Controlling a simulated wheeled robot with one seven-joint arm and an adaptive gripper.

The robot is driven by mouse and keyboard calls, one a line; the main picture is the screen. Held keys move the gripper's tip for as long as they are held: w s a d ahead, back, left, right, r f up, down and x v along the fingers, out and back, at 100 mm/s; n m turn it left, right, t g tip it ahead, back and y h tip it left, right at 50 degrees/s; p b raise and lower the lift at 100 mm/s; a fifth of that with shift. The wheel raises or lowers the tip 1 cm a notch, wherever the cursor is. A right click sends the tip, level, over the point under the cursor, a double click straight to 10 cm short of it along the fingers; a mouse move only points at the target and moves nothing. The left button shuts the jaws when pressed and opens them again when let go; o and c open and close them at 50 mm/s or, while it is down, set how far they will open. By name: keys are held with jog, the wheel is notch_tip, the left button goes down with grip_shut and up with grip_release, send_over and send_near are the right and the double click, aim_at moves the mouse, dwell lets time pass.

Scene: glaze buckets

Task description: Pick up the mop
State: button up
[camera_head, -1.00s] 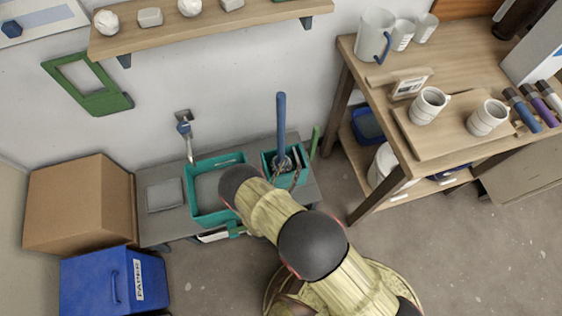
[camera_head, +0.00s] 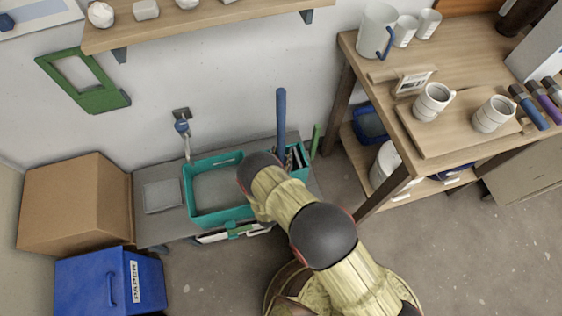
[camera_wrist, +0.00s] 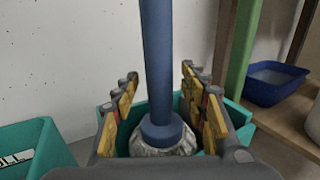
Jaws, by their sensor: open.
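The mop (camera_head: 281,115) stands upright, with its blue handle rising from a small teal bucket (camera_head: 301,171) on the grey bench. In the wrist view the mop handle (camera_wrist: 159,50) runs down to a blue collar and a pale, stringy head inside the teal bucket (camera_wrist: 238,115). My gripper (camera_wrist: 160,82) is open. Its yellow-padded fingers stand left and right of the handle, with a visible gap on each side.
A larger teal basin (camera_head: 190,190) stands left of the bucket, under a wall tap (camera_head: 182,126). A green stick (camera_head: 316,140) stands close to the bucket's right. A wooden table (camera_head: 365,80) with mugs is further right. A cardboard box (camera_head: 65,205) and blue paper bin (camera_head: 85,285) stand left.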

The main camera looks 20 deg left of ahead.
jog(key=c, duration=1.1)
grip_shut()
